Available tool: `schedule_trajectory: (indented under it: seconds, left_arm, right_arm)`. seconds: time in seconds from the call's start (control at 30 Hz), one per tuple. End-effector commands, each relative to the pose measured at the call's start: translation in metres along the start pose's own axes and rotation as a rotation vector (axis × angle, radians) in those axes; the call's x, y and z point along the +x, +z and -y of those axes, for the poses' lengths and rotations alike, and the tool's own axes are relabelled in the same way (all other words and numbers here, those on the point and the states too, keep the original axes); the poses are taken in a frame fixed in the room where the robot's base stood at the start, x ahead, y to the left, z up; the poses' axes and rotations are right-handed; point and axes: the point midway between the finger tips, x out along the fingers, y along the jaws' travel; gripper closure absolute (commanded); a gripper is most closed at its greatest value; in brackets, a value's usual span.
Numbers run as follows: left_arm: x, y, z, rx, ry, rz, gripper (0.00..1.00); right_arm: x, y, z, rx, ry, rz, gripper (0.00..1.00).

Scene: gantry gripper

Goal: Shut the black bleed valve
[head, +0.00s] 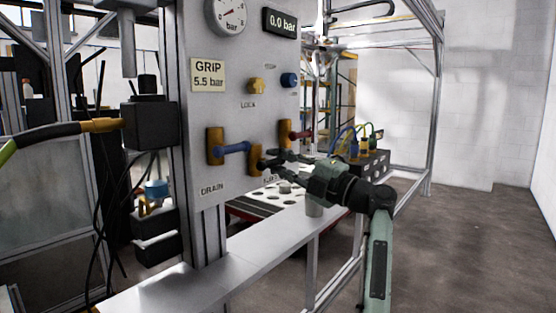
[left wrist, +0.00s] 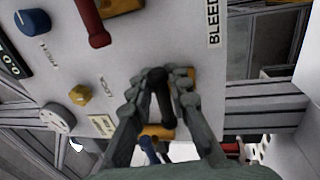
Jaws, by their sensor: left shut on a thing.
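The black bleed valve has a brass body (head: 255,159) low on the grey panel, partly hidden by my gripper in the head view. Its black handle (left wrist: 161,96) shows between my fingers in the left wrist view. My left gripper (head: 272,160) is shut on this handle, with a finger on each side. The BLEED label (left wrist: 213,22) is at the top of the left wrist view. The handle's exact angle is hard to tell in the head view.
A blue-handled valve (head: 232,148) is left of the black one, above the DRAIN label. A red-handled valve (head: 299,135) is to its upper right. A yellow knob (head: 257,86) and a blue knob (head: 289,80) sit higher. A grey ledge (head: 250,258) runs below.

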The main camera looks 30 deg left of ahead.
Motion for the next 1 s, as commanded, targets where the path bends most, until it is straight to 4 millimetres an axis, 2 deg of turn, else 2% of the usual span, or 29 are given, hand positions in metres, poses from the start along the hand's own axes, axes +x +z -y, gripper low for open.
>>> schedule_trajectory:
  seconds: [0.4,0.43,0.57,0.87,1.0]
  left_arm:
    - [-0.001,0.001,0.001,0.009,-0.001,0.003,1.0]
    - [-0.001,0.001,0.001,0.009,-0.001,0.003,0.81]
    - [-0.001,0.0,0.001,0.008,-0.001,0.002,0.66]
    - [-0.002,0.0,0.001,0.007,0.0,0.002,0.66]
    - [-0.015,0.001,0.001,0.008,0.001,0.003,0.66]
  right_arm:
    - [0.0,0.0,0.0,0.0,0.0,0.0,0.6]
    - [0.0,0.0,0.0,0.0,0.0,0.0,0.6]
    - [0.0,0.0,0.0,0.0,0.0,0.0,0.6]
    - [-0.001,0.001,0.0,0.0,0.0,0.003,0.6]
    - [-0.001,0.001,0.0,0.0,0.0,0.002,0.6]
